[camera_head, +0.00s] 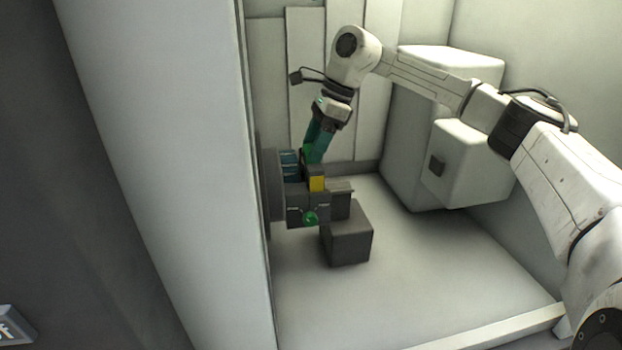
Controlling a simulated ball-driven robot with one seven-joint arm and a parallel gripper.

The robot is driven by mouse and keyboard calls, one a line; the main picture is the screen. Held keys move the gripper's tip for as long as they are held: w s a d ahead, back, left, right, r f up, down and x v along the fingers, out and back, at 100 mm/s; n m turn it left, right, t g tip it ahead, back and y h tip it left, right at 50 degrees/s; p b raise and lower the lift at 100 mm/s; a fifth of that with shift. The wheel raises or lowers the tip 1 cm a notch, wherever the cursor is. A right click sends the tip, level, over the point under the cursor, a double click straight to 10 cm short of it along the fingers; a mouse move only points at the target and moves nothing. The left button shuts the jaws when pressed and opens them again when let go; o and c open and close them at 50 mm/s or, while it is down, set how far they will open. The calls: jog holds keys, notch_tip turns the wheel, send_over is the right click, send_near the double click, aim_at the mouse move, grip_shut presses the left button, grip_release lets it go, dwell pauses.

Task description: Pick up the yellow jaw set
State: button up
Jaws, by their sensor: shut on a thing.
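The yellow jaw set shows as a small yellow patch (317,184) on a dark grey block, just below my gripper (308,160). My gripper points down into the machine, its teal and green fingers at the top of the dark block. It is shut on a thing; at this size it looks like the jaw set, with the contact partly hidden. A dark fixture (307,210) with a green knob (311,218) lies directly under and around the jaw set. I cannot tell whether the jaw set touches the fixture.
A dark grey block (350,245) stands below the fixture on the pale floor. A dark round plate (270,190) is at the left, beside the pale door wall (165,150). A white boxy unit (470,165) stands at the right. The floor (410,270) in front is clear.

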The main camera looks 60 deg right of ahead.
grip_shut()
jog(key=shift+r, duration=0.15)
notch_tip(320, 180, up, 23)
jog(key=p, duration=0.4)
dwell(1.3)
